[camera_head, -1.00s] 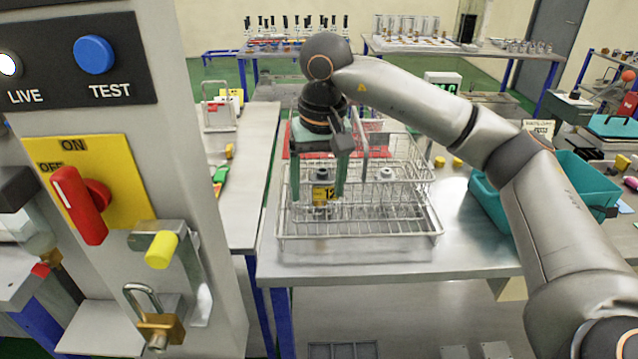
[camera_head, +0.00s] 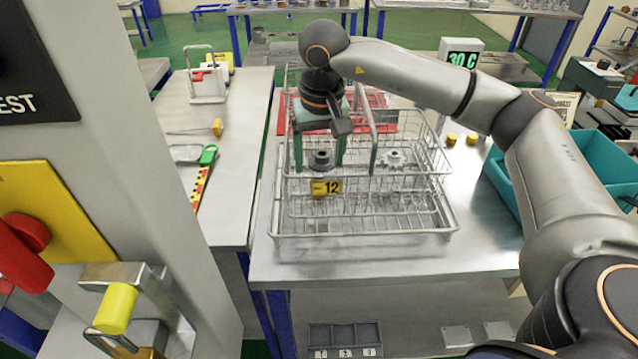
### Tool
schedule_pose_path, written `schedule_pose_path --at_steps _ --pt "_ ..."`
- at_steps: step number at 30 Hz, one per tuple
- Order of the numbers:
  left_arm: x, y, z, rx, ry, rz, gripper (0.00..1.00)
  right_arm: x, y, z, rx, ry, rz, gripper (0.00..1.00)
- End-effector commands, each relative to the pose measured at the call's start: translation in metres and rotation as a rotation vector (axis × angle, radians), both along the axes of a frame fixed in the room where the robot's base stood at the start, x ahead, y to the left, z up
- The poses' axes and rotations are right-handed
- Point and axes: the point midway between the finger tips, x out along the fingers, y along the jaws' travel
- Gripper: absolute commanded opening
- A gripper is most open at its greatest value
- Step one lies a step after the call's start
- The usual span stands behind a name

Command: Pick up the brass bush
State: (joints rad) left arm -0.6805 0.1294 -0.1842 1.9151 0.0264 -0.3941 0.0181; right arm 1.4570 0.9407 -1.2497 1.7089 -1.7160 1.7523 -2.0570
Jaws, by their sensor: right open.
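My right gripper (camera_head: 320,162) points down over the wire basket (camera_head: 365,236). Its two green fingers are apart, one on each side of a small dark grey round part (camera_head: 320,159) with a hole in its top. No grip on that part shows. A pale toothed part (camera_head: 393,158) stands to its right in the basket. Two small brass-yellow round pieces, one at the left (camera_head: 451,139) and one at the right (camera_head: 472,139), stand on the table right of the basket. I cannot tell for sure which piece is the brass bush. My left gripper is out of view.
The basket's wire walls and upright handle (camera_head: 372,140) surround the gripper. A yellow 12 tag (camera_head: 326,187) hangs at its front. A teal bin (camera_head: 510,184) is at the right. A grey panel (camera_head: 150,190) blocks the near left. The table's front strip (camera_head: 400,262) is clear.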

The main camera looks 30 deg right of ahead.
Motion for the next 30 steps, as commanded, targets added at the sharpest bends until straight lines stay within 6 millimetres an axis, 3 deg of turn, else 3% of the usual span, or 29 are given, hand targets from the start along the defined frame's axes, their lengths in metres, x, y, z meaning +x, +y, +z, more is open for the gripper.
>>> schedule_pose_path --at_steps 7,15,24,30 --pt "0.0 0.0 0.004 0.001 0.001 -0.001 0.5 0.0 -0.001 -0.02 -0.001 0.003 0.001 0.79" --pt "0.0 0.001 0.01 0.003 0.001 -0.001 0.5 0.003 -0.003 -0.058 -0.001 0.001 0.0 0.79" --pt "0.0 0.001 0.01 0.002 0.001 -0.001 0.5 0.004 -0.003 -0.063 0.001 -0.001 0.0 0.79" --pt "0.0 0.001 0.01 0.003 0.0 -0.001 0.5 0.004 -0.003 -0.062 0.001 -0.001 0.0 0.56"
